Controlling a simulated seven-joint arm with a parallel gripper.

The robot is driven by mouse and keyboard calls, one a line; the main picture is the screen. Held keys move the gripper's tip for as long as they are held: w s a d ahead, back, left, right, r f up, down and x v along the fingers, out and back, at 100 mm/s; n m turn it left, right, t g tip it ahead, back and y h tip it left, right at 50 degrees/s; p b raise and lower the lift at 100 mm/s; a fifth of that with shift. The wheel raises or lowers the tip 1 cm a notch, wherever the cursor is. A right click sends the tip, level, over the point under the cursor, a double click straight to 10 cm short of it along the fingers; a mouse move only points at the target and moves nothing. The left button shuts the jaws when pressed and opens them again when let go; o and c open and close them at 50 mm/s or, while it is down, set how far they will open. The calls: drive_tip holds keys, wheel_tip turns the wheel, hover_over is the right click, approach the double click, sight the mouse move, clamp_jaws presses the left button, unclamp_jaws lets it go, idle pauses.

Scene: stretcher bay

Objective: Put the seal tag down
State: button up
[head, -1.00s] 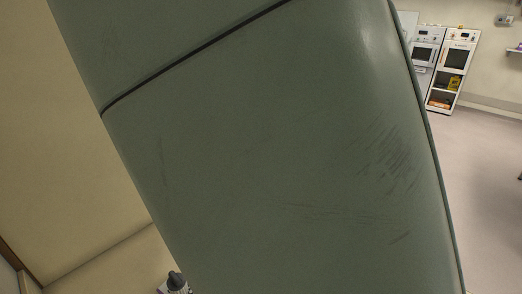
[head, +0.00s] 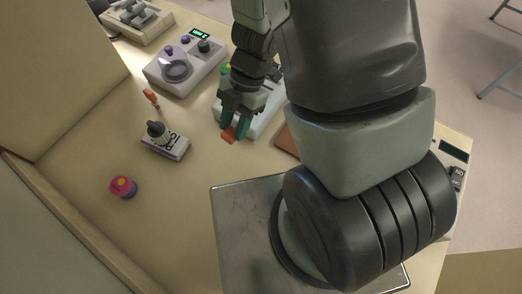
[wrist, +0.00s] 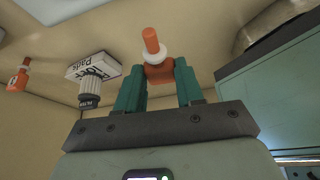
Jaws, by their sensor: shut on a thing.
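My gripper (head: 235,122) has teal fingers and hangs over the counter (head: 88,165). It is shut on an orange seal tag, whose orange end (head: 229,134) shows between the fingertips in the head view. In the wrist view the seal tag (wrist: 159,72) has an orange block between the fingers, a white collar and an orange post pointing away from my gripper (wrist: 160,82). I cannot tell how high it is above the counter. A similar orange thing (head: 151,97) stands apart on the counter; it also shows at the left in the wrist view (wrist: 19,76).
A white pads box (head: 165,145) with a dark-capped bottle (head: 157,130) is left of my gripper. A pink-topped jar (head: 123,186) is further left. A purple-knobbed device (head: 185,65) stands behind. A metal plate (head: 240,245) is in front. Bare counter lies between box and plate.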

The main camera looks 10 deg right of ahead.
drive_tip(key=shift+s+a+f+n, duration=0.15)
drive_tip(key=shift+s+a+n, duration=0.1)
drive_tip(key=shift+a+n, duration=0.2)
hover_over(233, 158)
drive_tip(key=w+d, duration=0.1)
wheel_tip(233, 158, down, 5)
drive_tip(key=shift+f, duration=0.1)
drive_tip(key=shift+w+f, duration=0.1)
drive_tip(key=shift+f, duration=2.2)
drive_tip(key=shift+f, duration=0.1)
drive_tip(key=o, duration=1.1)
